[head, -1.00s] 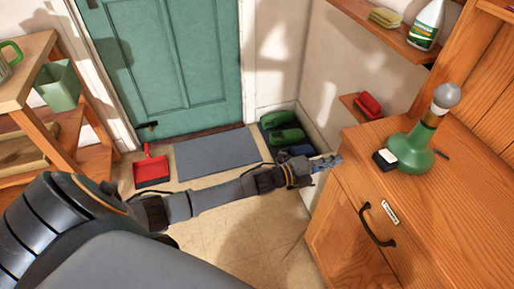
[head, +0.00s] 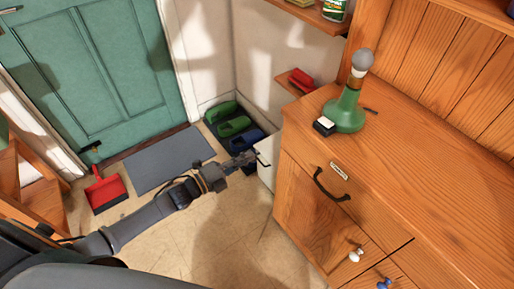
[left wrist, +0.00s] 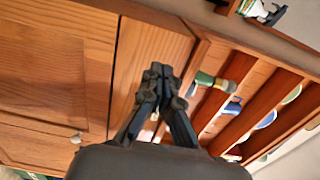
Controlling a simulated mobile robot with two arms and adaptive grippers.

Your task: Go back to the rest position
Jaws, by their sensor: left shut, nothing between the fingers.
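My left gripper (head: 246,158) is at the end of the arm that comes in from the lower left in the head view. It is shut and empty, in front of the left side of the wooden dresser (head: 430,190). The left wrist view also shows its closed fingers (left wrist: 160,75) against blurred wood. My right gripper is in neither view.
Green and blue shoes (head: 232,126) lie by the wall. A red dustpan (head: 105,192) and a grey mat (head: 170,158) are on the floor near the green door (head: 95,70).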

